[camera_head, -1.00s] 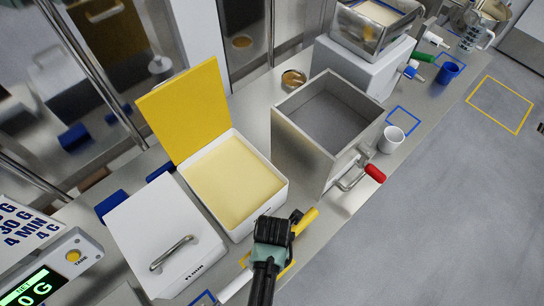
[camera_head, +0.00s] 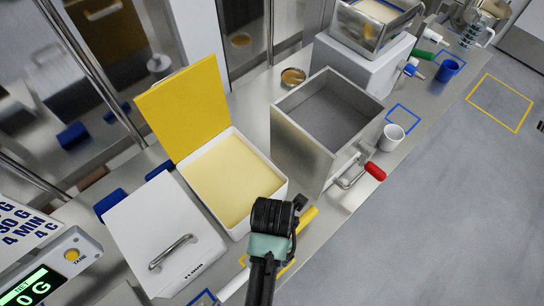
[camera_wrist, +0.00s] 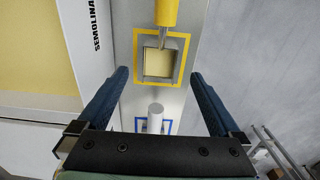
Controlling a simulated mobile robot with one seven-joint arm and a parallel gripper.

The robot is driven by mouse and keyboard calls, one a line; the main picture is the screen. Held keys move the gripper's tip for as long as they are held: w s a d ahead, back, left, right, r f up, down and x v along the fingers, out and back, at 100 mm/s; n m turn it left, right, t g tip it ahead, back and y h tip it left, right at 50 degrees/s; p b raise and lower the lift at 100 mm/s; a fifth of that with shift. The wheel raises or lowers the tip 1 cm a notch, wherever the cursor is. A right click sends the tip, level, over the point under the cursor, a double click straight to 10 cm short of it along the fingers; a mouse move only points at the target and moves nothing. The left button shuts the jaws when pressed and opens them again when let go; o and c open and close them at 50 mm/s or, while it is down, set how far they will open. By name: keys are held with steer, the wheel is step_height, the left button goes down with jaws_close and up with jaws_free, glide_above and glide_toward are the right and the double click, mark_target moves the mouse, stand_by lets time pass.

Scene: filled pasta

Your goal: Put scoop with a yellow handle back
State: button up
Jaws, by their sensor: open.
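The scoop's yellow handle (camera_wrist: 167,12) is at the top of the wrist view. Its metal bowl (camera_wrist: 158,62), with pale yellow in it, lies inside the yellow square outline (camera_wrist: 139,66) on the counter. In the head view the yellow handle (camera_head: 308,216) sticks out right of my gripper (camera_head: 275,214), which hides the bowl. In the wrist view my gripper (camera_wrist: 160,76) is open and empty, its fingers apart on either side of the outline, with the scoop below and beyond them.
The open semolina bin (camera_head: 284,193) stands just left of my gripper. A lidded white flour bin (camera_head: 140,235) is further left. A white cylindrical handle (camera_wrist: 156,112) and a blue outline lie nearby.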

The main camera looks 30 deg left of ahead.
steer(key=shift+r, duration=2.05)
steer(key=w+a+r+m+t+y, duration=0.1)
steer(key=w+r+m+t+y, duration=0.1)
steer(key=w+r+m+t, duration=0.75)
steer(key=w+d+r+m+t, duration=0.1)
steer(key=w+r+m+t, duration=0.15)
steer(key=w+r, duration=0.6)
steer(key=w+d+r+m+t, duration=0.1)
steer(key=w+r+m, duration=0.3)
steer(key=r, duration=0.9)
steer(key=s+d+r+m+t+h, duration=0.15)
steer(key=r+m+t, duration=0.25)
steer(key=r, duration=0.7)
steer(key=d+r+m+t+y, duration=0.1)
steer(key=d+r+m+t, duration=0.25)
steer(key=r, duration=0.65)
steer(key=s+d+r+m+t+h, duration=0.2)
steer(key=s+r+m+t, duration=0.5)
steer(key=r, duration=0.8)
steer(key=s+d+m, duration=0.1)
steer(key=s, duration=0.2)
steer(key=shift+s+d+m, duration=0.15)
steer(key=shift+s+m, duration=0.2)
